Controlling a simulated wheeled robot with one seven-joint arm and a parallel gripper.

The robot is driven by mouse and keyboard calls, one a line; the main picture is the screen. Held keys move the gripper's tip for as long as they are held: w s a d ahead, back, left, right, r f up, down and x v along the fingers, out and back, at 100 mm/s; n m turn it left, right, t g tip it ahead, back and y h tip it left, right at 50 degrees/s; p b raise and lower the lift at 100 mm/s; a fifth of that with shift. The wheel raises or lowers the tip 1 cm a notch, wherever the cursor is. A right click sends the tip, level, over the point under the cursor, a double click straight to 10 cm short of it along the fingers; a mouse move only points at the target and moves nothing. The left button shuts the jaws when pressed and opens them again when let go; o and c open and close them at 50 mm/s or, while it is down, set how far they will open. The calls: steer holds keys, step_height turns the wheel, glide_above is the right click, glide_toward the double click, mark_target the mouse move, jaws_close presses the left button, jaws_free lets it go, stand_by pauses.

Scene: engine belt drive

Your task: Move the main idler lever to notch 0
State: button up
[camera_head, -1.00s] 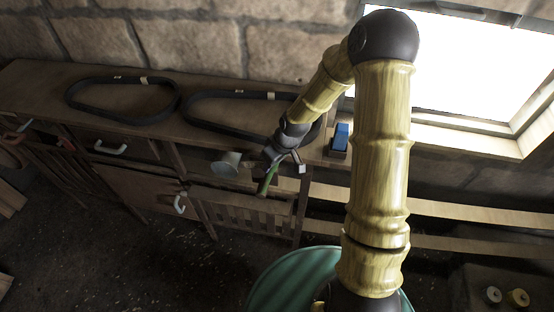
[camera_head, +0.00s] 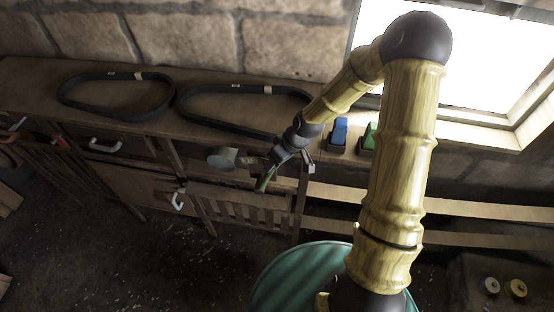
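A short green stick (camera_head: 265,179) points down and forward at the front of the workbench, right of a grey cylinder (camera_head: 221,159). It may be the handle of the main idler lever, but I cannot tell for sure, and no notch marks can be read. My gripper (camera_head: 292,163) hangs at the bench's front edge, just right of the green stick and close to it. A pale-tipped part of my gripper shows on its right side. The fingers are small and dark, and I cannot tell whether they touch or hold the stick.
Two black belts (camera_head: 117,96) (camera_head: 248,108) lie on the bench top (camera_head: 32,76). A blue block (camera_head: 338,132) and a green block (camera_head: 368,138) stand right of my wrist. A green round drum (camera_head: 290,283) is below, and two knobs (camera_head: 490,287) (camera_head: 515,288) are at bottom right.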

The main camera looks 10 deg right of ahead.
steer(key=shift+a+r, duration=0.1)
steer(key=shift+d+r, duration=0.3)
steer(key=shift+r, duration=0.25)
steer(key=v, duration=1.6)
steer(key=shift+b, duration=0.45)
steer(key=shift+s+f, duration=0.1)
steer(key=shift+s, duration=0.1)
steer(key=s+d+f+m+h+b, duration=0.3)
steer(key=s+m, duration=0.4)
steer(key=s, duration=0.4)
step_height(320, 180, down, 2)
steer(key=shift+d+f+m+t+h+b, duration=0.1)
steer(key=shift+d+m+t+h+b, duration=0.1)
steer(key=shift+m+t+h+b, duration=0.3)
